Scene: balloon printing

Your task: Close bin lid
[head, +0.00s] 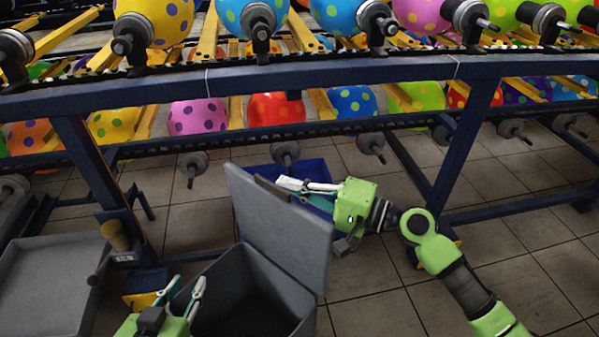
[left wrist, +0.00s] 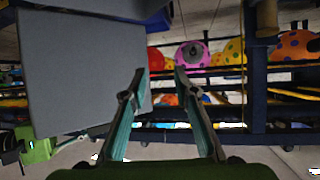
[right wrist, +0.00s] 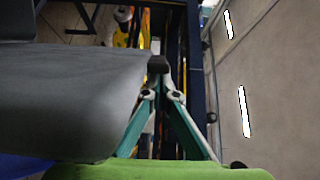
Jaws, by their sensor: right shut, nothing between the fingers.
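The grey bin (head: 245,295) stands open on the floor, its dark inside visible from above. Its grey lid (head: 285,225) is raised and tilted up at the far right side of the bin. The lid also shows in the left wrist view (left wrist: 75,70) and close up in the right wrist view (right wrist: 75,95). My right gripper (head: 285,184) is shut and empty behind the lid, its fingertips close to the lid's upper edge; I cannot tell whether they touch. My left gripper (head: 189,283) is open and empty at the bin's left side, and its spread fingers show in the left wrist view (left wrist: 160,75).
A dark blue conveyor frame (head: 330,70) carrying several dotted balloons crosses behind the bin. A blue container (head: 315,170) is behind the lid. A grey tray (head: 45,285) is at the left. Tiled floor at the right is clear beyond my right arm.

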